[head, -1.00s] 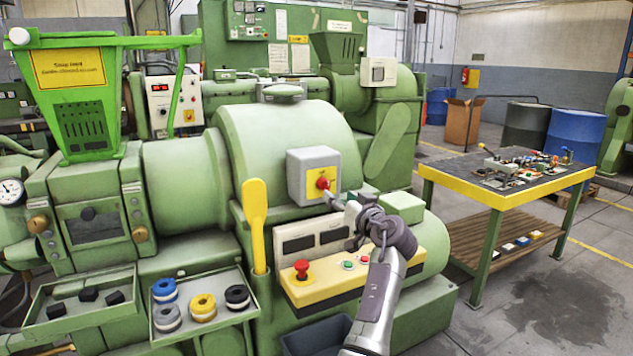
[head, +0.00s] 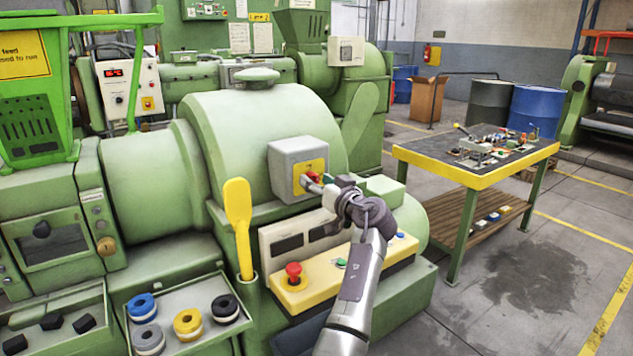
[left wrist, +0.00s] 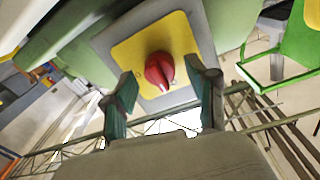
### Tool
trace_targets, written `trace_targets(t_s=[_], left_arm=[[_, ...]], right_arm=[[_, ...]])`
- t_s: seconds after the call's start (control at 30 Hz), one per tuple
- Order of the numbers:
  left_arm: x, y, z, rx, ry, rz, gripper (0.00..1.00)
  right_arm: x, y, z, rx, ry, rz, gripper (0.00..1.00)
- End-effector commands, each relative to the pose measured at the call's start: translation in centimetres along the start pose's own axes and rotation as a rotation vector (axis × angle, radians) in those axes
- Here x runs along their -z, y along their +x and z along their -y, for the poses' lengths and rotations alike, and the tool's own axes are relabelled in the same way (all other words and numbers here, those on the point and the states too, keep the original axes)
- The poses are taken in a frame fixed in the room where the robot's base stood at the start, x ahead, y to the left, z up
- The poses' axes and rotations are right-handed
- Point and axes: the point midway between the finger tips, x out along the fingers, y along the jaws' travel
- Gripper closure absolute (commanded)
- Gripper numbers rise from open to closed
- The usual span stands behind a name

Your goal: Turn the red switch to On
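The red switch (head: 313,177) is a round knob on a yellow plate on the grey box (head: 283,170) at the front of the green extruder. It also shows in the left wrist view (left wrist: 158,70), with the ridge of the knob roughly upright in that picture. My left gripper (head: 316,184) is at the switch, and one finger partly hides the knob in the head view. In the left wrist view my left gripper (left wrist: 164,78) is open, with a finger on each side of the knob and a gap to both. My right gripper is not in view.
Below the switch is a yellow panel (head: 318,291) with a red mushroom button (head: 294,273) and a green button. A yellow paddle (head: 238,222) stands to the left. A tray (head: 205,342) holds coloured rings. A workbench (head: 477,180) is at the right, with clear floor beside it.

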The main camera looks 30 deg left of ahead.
Motion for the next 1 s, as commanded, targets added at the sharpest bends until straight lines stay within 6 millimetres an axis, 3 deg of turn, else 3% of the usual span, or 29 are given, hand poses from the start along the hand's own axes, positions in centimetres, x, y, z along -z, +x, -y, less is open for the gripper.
trace_targets(t_s=[0.03,0.3,0.33,0.67,1.0], left_arm=[[0.0,0.01,0.01,0.0,0.0,0.0,0.53],[0.0,0.03,0.02,0.0,0.0,0.0,0.98],[0.0,0.03,0.03,0.0,0.0,0.0,1.0],[0.06,0.05,0.05,0.0,0.051,0.002,1.0],[0.19,0.08,0.03,-0.002,0.29,0.014,1.0]], right_arm=[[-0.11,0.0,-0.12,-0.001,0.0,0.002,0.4],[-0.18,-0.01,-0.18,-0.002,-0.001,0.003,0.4],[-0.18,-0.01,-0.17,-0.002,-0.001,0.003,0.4],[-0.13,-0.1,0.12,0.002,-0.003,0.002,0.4],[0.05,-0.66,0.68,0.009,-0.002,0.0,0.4]])
